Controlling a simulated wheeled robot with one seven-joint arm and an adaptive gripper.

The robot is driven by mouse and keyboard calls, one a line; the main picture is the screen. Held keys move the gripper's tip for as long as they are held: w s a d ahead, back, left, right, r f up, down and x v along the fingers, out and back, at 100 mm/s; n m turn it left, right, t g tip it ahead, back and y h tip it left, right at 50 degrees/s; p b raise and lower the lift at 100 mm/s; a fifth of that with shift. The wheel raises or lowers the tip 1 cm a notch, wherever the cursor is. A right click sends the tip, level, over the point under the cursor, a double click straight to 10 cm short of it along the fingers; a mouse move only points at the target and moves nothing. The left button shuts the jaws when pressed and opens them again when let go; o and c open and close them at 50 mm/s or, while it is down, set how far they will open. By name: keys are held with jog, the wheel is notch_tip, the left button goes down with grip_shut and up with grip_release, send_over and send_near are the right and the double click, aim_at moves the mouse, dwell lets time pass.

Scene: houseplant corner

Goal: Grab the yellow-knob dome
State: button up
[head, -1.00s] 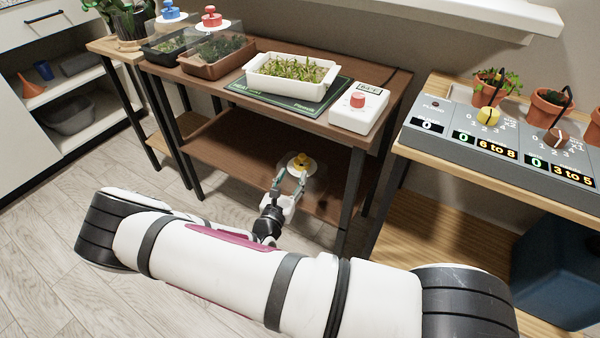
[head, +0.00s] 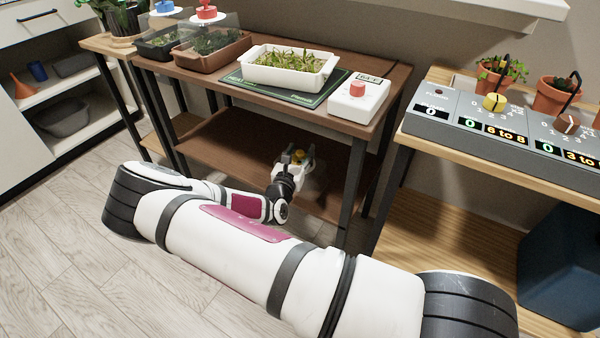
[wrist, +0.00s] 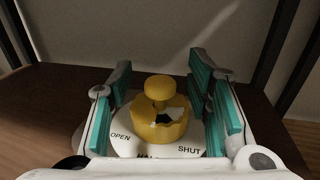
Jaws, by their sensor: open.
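The yellow knob (wrist: 160,106) of the dome stands up from a white round top plate (wrist: 127,147) marked OPEN and SHUT. In the head view the knob (head: 299,155) shows small on the lower shelf of the brown stand, partly covered by my gripper. My gripper (wrist: 158,78) is open, with one teal finger pad on each side of the knob and a visible gap on both sides. It also shows in the head view (head: 295,160) at the dome. The clear dome body is mostly hidden under the plate and gripper.
The brown stand's upper board (head: 210,75) lies above the dome, with a white planter (head: 290,80) and a white box with a red knob (head: 357,97) on it. A dark leg (head: 352,185) stands right of the gripper. The lower shelf (head: 220,145) is clear to the left.

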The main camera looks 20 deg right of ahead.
grip_shut()
jog(key=shift+r, duration=0.1)
